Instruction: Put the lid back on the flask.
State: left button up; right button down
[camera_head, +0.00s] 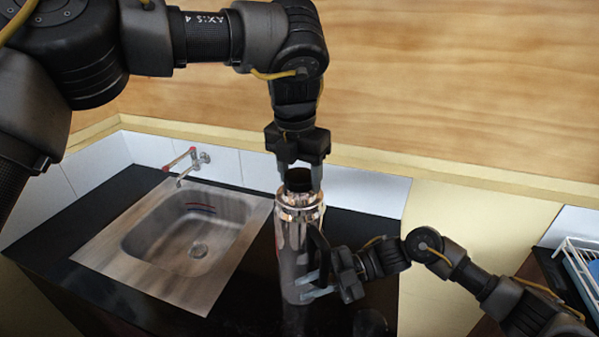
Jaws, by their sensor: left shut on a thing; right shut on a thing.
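The flask (291,232) is a tall shiny steel cylinder standing upright on the dark counter, right of the sink. A dark handle (318,246) is on its right side. My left gripper (300,181) points down from above, shut on the dark lid (299,184) between its fingers. The lid is right over the flask's mouth; whether it touches the neck I cannot tell. My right gripper (312,286) comes in from the right, low on the flask, and is shut on the flask. Its hand partly hides the flask's lower right side.
A steel sink (152,270) with a red-handled tap (187,167) is set in the counter (60,216) at left. A white rack (579,255) stands at the far right. White tiles and a plywood wall run behind.

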pick_arm(q)
jog(key=m, duration=0.7)
jog(key=shift+g+h, duration=0.3)
jog(key=m, duration=0.5)
jog(key=shift+m+g, duration=0.3)
jog(key=shift+m, duration=0.1)
jog(key=m, duration=0.2)
jog(key=shift+m, duration=0.3)
jog(key=m+g, duration=0.1)
jog(key=m, duration=0.8)
jog(key=m+y, duration=0.1)
jog(key=m, duration=0.3)
jog(key=shift+s+m, duration=0.1)
jog(key=shift+m, duration=0.3)
jog(key=o, duration=1)
jog(key=shift+c, duration=0.2)
